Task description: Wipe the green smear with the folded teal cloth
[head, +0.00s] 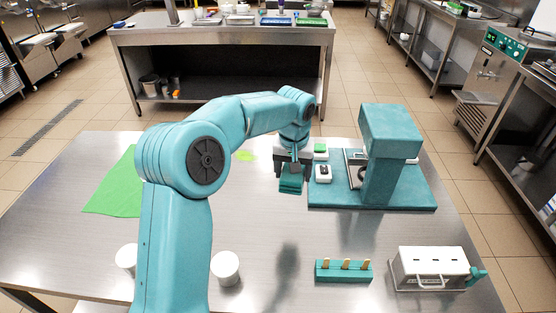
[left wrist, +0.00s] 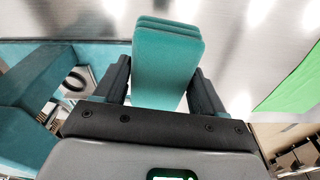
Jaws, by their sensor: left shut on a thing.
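My left gripper (head: 292,168) is shut on the folded teal cloth (head: 291,184) and holds it over the steel table, beside the teal machine's base. In the left wrist view the cloth (left wrist: 168,60) sits as a stack of layers between the two dark fingers of my left gripper (left wrist: 160,85). The green smear (head: 246,155) is a small yellow-green patch on the table, to the left of the gripper and apart from the cloth. The smear cannot be made out in the left wrist view. My right gripper is not in view.
The teal machine (head: 390,140) on its base stands right of the gripper. A green mat (head: 115,195) lies at the left. Two white cups (head: 226,267), a teal holder with sticks (head: 343,271) and a white box with handles (head: 430,266) stand near the front. Table between is clear.

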